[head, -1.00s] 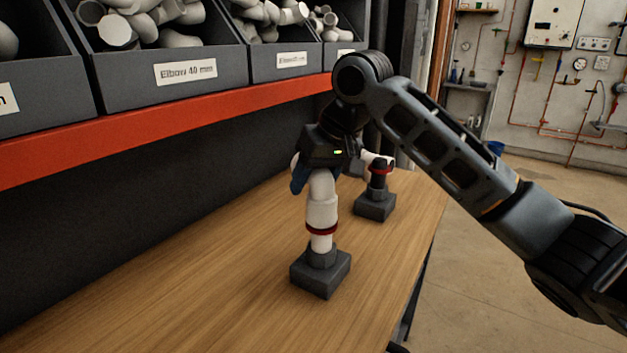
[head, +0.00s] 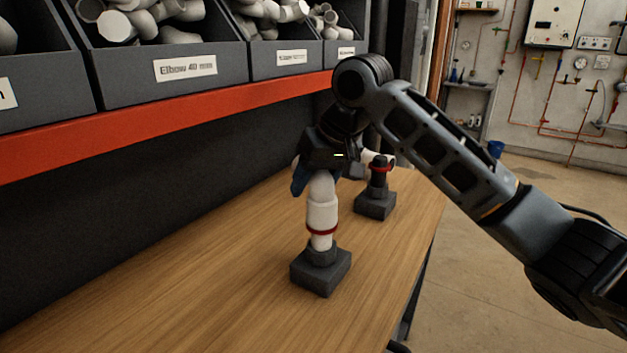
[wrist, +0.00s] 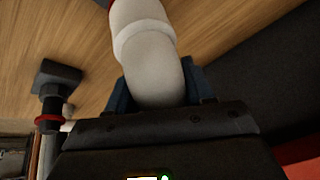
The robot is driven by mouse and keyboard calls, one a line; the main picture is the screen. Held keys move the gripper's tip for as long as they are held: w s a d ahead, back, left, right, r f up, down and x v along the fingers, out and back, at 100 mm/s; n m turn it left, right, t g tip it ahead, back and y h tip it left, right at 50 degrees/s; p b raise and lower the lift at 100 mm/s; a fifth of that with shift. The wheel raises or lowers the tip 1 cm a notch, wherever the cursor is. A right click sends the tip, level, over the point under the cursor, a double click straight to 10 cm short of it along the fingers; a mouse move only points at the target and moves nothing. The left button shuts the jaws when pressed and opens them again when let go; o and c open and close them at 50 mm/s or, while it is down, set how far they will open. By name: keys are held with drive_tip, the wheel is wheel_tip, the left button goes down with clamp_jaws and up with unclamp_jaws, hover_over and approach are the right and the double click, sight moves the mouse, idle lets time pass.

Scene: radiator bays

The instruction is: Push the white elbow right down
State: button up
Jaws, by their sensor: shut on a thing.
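The white elbow (head: 321,212) stands upright on a short white pipe (head: 321,243) in a dark grey block (head: 320,273) on the bench. A dark red ring (head: 322,231) goes round the pipe just at the elbow's lower rim; white pipe shows below it. I cannot tell whether any gap is left at the rim. My gripper (head: 316,181) is shut on the elbow's upper bend, with blue fingers on either side.
A second grey block (head: 375,206) with a dark fitting, a red ring and a white piece stands behind, to the right. Bins of white elbows (head: 185,70) sit on a red-edged shelf (head: 150,128) to the left. The wooden bench (head: 215,275) is clear in front.

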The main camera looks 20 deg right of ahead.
sight(329, 174)
drive_tip(key=shift+f, duration=0.65)
drive_tip(key=o, duration=1.3)
drive_tip(key=shift+b+v, duration=0.3)
drive_tip(key=shift+v, duration=3.6)
